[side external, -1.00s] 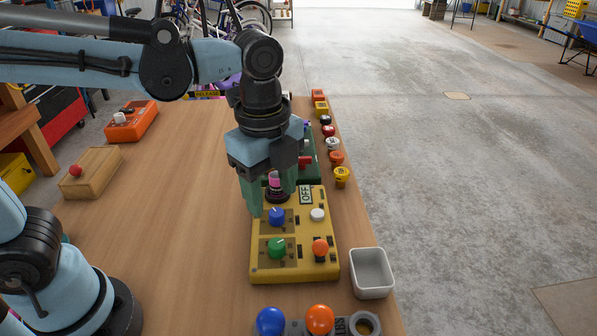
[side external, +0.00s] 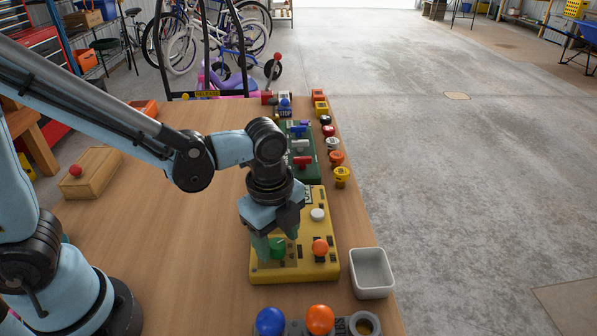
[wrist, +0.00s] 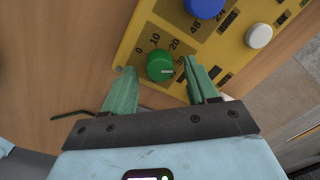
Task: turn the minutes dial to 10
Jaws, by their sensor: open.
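The yellow panel (side external: 295,275) lies on the table, and its edge shows in the wrist view (wrist: 133,42). The green dial (side external: 278,250) is on its near-left part. In the wrist view the green dial (wrist: 158,64) has the marks 0, 10, 20 and 30 around it; its white pointer line points right, toward the 30 side. My gripper (side external: 271,246) is open over the dial. In the wrist view my gripper's fingers (wrist: 160,70) stand either side of the dial, with visible gaps. The blue dial (wrist: 204,6) is beyond it.
A white button (side external: 317,215) and an orange knob (side external: 320,247) are on the panel's right side. A white bin (side external: 371,273) stands to its right. Blue and orange balls (side external: 271,321) are at the front. The table's left middle is clear.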

